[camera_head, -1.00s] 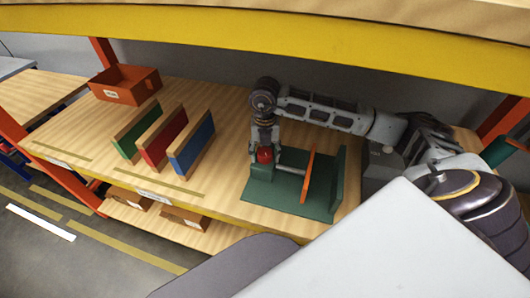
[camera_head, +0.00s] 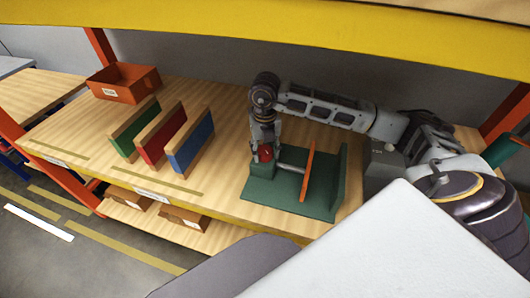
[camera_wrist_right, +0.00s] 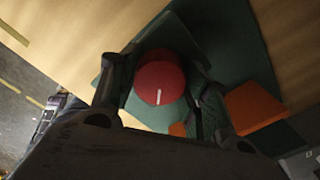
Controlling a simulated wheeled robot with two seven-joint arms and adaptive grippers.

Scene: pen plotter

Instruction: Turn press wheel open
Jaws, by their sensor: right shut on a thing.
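The press is a green base (camera_head: 300,205) with a green upright plate (camera_head: 341,180) and an orange plate (camera_head: 307,172) on a grey rod. Its red wheel (camera_head: 265,153) sits at the left end of the press. In the right wrist view the wheel (camera_wrist_right: 160,80) is a red disc with a white mark pointing toward the bottom of the picture. My right gripper (camera_head: 264,148) comes down from above and is shut on the wheel, with a finger on either side in the wrist view (camera_wrist_right: 155,88). My left gripper is not in view.
Green (camera_head: 134,130), red (camera_head: 160,138) and blue (camera_head: 190,145) boards with wooden edges stand left of the press. An orange bin (camera_head: 125,83) is at the back left. A yellow shelf beam (camera_head: 250,35) crosses above. Bare wood lies between boards and press.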

